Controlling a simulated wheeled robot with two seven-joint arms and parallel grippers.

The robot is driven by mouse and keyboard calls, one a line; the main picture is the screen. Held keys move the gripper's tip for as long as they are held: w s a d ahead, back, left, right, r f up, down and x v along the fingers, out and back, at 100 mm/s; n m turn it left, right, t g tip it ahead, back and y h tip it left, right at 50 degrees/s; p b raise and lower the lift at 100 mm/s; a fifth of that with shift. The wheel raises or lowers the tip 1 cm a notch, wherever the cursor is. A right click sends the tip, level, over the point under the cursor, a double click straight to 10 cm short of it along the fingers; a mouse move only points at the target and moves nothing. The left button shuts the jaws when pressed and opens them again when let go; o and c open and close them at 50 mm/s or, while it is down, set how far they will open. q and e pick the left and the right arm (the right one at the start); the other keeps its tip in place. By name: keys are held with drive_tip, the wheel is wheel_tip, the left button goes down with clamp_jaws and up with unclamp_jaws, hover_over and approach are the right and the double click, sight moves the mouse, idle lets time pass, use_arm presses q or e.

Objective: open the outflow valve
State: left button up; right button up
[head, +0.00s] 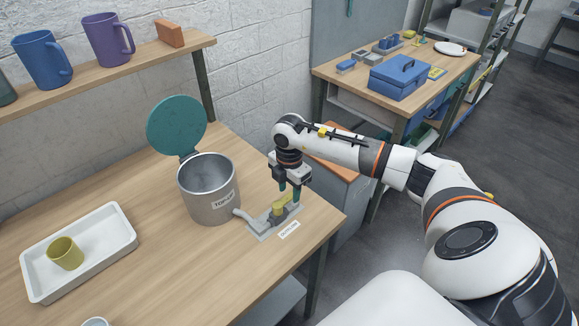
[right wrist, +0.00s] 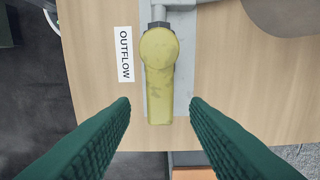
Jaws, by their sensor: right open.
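The outflow valve has a yellow handle (head: 281,205) on a grey base plate (head: 262,226), near the table's front right edge. A label reading OUTFLOW (right wrist: 125,53) lies beside it. In the right wrist view the yellow handle (right wrist: 159,80) has a round hub and a straight lever, which points toward the bottom of the picture. My right gripper (head: 289,192) is over the handle, pointing down. Its green fingers (right wrist: 160,106) are open, one on each side of the lever's end, with gaps on both sides. I cannot tell the exact height between them. My left gripper is out of view.
A grey metal pot (head: 208,198) labelled TOP-UP, its teal lid (head: 176,125) raised, stands left of the valve and joins it by a short pipe. A white tray (head: 110,242) holding a yellow cup (head: 65,253) is further left. A wall shelf (head: 150,55) carries mugs.

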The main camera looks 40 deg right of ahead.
sight(289, 196)
wheel_tip(289, 196, up, 11)
drive_tip(key=b, duration=0.2)
drive_tip(key=shift+r+b, duration=0.15)
drive_tip(key=shift+b, duration=0.25)
